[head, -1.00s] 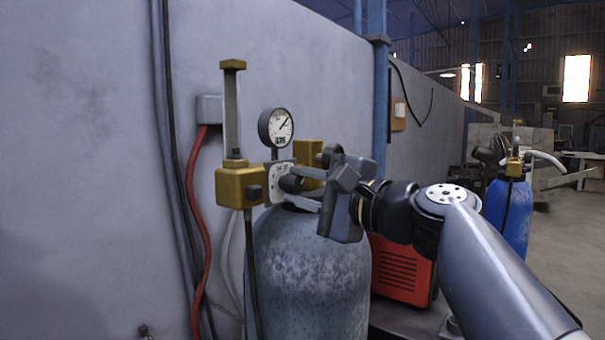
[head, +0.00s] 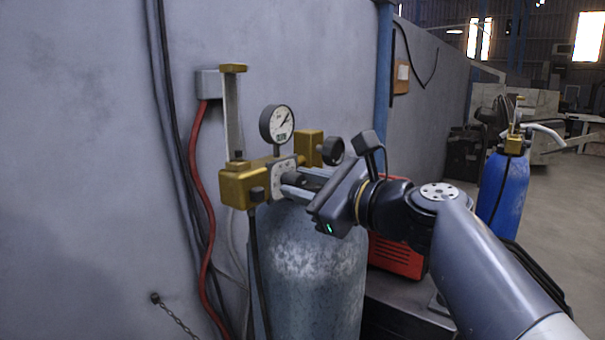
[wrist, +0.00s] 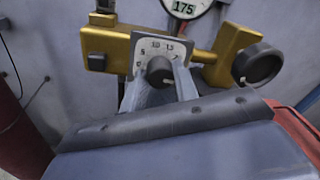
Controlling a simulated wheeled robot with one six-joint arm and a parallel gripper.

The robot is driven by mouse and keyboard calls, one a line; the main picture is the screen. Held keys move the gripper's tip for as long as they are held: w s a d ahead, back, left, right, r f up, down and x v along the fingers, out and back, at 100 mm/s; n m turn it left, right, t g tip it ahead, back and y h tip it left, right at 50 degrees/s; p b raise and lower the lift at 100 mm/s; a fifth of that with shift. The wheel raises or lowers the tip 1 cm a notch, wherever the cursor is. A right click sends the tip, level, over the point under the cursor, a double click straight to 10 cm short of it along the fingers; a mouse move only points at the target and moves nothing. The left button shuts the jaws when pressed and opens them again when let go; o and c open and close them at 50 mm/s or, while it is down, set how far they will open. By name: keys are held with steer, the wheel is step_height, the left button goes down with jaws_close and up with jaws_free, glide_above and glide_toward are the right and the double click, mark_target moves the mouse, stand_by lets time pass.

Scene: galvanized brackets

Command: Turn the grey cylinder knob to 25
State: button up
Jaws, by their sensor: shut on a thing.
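The grey cylinder (head: 310,265) stands upright against the wall with a brass regulator (head: 243,186) on top. Its dark round knob (wrist: 159,70) sits in front of a pale scale plate (wrist: 146,50), which also shows in the head view (head: 277,181). The numbers 5, 10 and 15 are visible on the plate. My gripper (head: 293,184) is shut on the knob, with one finger on each side in the wrist view (wrist: 163,78). The fingers and gripper body hide the lower plate and part of the knob. I cannot read the knob's setting.
A round gauge (head: 277,124) stands above the regulator. A second black knob (head: 332,150) projects close to the right of my gripper. A red hose (head: 193,170) hangs at left. A red machine (head: 397,256) stands behind my arm. A blue cylinder (head: 503,195) stands farther right.

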steer(key=shift+m, duration=0.5)
steer(key=o, duration=1)
steer(key=shift+c, duration=0.2)
steer(key=b+v, duration=0.2)
steer(key=v, duration=0.8)
steer(key=shift+s+d+b, duration=0.25)
steer(key=shift+d+b, duration=0.05)
steer(key=shift+b, duration=0.1)
steer(key=shift+p+x, duration=1.6)
steer(key=shift+x, duration=3.8)
steer(key=shift+s, duration=0.1)
